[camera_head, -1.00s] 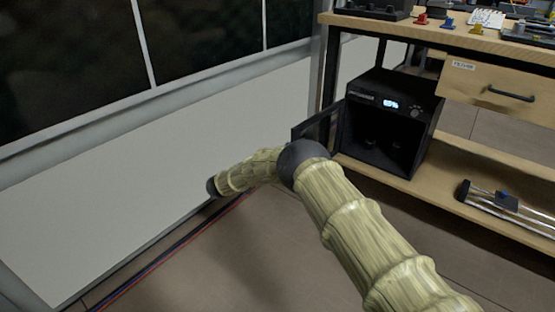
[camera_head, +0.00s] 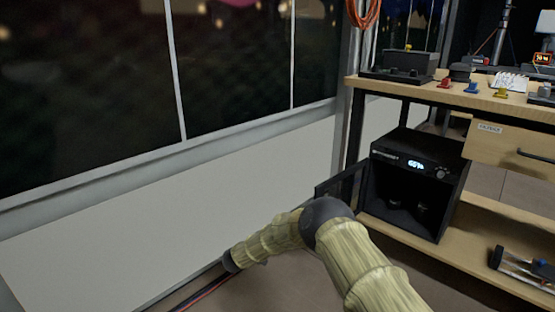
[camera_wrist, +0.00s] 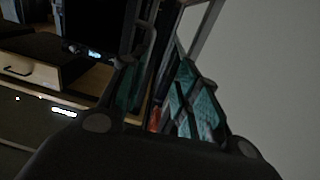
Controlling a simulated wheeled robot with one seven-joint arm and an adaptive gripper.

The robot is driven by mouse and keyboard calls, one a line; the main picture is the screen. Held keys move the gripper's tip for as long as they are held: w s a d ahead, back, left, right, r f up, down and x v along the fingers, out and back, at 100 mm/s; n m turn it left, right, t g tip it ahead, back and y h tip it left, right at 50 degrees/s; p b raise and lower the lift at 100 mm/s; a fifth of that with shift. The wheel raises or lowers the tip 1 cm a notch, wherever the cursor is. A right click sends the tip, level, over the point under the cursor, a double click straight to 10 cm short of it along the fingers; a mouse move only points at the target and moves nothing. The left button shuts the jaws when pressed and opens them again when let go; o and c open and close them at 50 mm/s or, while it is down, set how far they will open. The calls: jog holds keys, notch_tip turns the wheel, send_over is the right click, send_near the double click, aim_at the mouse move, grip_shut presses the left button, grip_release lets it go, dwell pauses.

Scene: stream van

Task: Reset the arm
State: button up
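My arm (camera_head: 375,285) shows in the head view with pale, ribbed, wood-like links and a dark elbow. It bends toward the floor beside the white wall panel, and its gripper is not visible there. In the wrist view my gripper (camera_wrist: 162,92) shows two fingers with teal patterned pads, standing apart with background between them. I see nothing held. A small orange patch shows between the fingers; I cannot tell what it is.
A workbench (camera_head: 455,95) stands at right with a drawer (camera_head: 510,145). A black box with a lit display (camera_head: 415,180) and its door open at left sits on the lower shelf, near my elbow. A white wall panel (camera_head: 150,225) lies under dark windows (camera_head: 80,90).

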jog(key=s+d+f+n+g+y, duration=0.1)
jog(key=s+d+f+n+y, duration=0.25)
jog(key=s+f, duration=0.45)
jog(key=s+d+f+n+y+p, duration=0.1)
jog(key=s+d+f+n+y, duration=0.25)
jog(key=s+f, duration=0.4)
jog(key=s+d+f+n+g+y, duration=0.15)
jog(key=s+f+y, duration=0.35)
jog(key=s, duration=0.6)
jog(key=s+d+r+g+y, duration=0.1)
jog(key=s+d+g, duration=0.25)
jog(key=s, duration=0.95)
jog(key=s+d+r+g+p, duration=0.1)
jog(key=s+d+r+g, duration=0.2)
jog(key=s, duration=1)
jog(key=s+d+g+y, duration=0.1)
jog(key=s+d+g, duration=0.3)
jog(key=s, duration=1)
notch_tip(320, 180, up, 38)
jog(key=d+t+p, duration=0.1)
jog(key=p, duration=3.7)
jog(key=shift+w+h, duration=0.3)
jog(key=shift+w, duration=0.05)
jog(key=shift+d, duration=0.1)
